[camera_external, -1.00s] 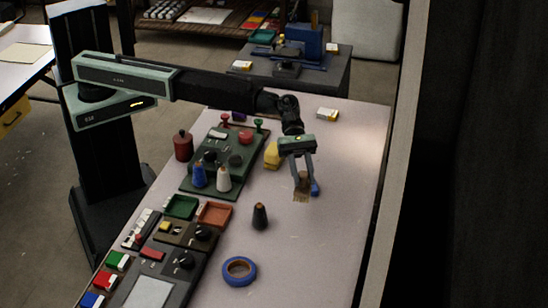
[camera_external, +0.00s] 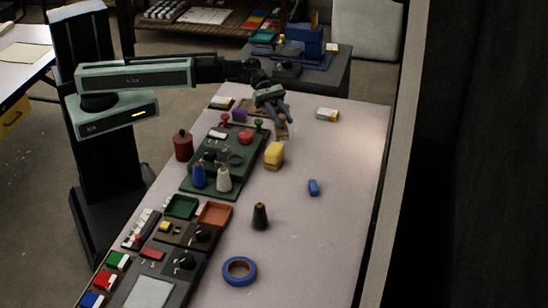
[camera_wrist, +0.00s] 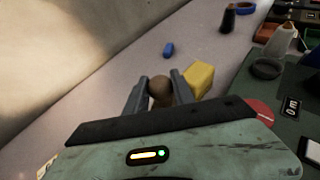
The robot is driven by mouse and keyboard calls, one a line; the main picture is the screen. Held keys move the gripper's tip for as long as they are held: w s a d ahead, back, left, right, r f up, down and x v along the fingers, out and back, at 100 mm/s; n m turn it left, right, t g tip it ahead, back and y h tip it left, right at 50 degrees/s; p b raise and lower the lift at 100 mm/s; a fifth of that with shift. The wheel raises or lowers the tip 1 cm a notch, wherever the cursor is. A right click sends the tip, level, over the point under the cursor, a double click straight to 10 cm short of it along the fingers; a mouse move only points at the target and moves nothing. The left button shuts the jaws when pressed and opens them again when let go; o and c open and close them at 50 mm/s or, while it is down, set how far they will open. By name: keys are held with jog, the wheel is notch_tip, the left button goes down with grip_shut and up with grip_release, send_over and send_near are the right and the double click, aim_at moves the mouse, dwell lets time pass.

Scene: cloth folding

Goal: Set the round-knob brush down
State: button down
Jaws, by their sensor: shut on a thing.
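The round-knob brush (camera_external: 282,129) is at the far part of the table, beyond the yellow block. Its round brown knob (camera_wrist: 160,88) shows between the two fingers in the wrist view. My gripper (camera_external: 284,117) is shut on the brush. The bristle end is hidden in the wrist view, and in the external view I cannot tell whether it touches the table.
A yellow block (camera_external: 274,155) stands nearby on the table (camera_external: 340,200). The green board (camera_external: 216,180) with knobs and cones lies to the left. A small blue block (camera_external: 313,187), a dark cone (camera_external: 260,217) and blue tape (camera_external: 239,270) are nearer. The table's right side is mostly clear.

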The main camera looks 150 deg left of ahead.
jog(key=w+a+f+b, duration=0.1)
jog(key=w+a, duration=0.2)
jog(key=w+a+f+b, duration=0.2)
jog(key=w+a, duration=0.2)
jog(key=w+a+f+b, duration=0.2)
jog(key=w+a, duration=0.2)
jog(key=shift+w+a+f, duration=0.2)
jog(key=shift+a, duration=0.05)
jog(key=shift+r, duration=0.3)
jog(key=shift+f, duration=0.15)
jog(key=c, duration=1.5)
grip_release()
jog(key=shift+f, duration=0.1)
jog(key=o, duration=0.4)
jog(key=shift+o, duration=0.2)
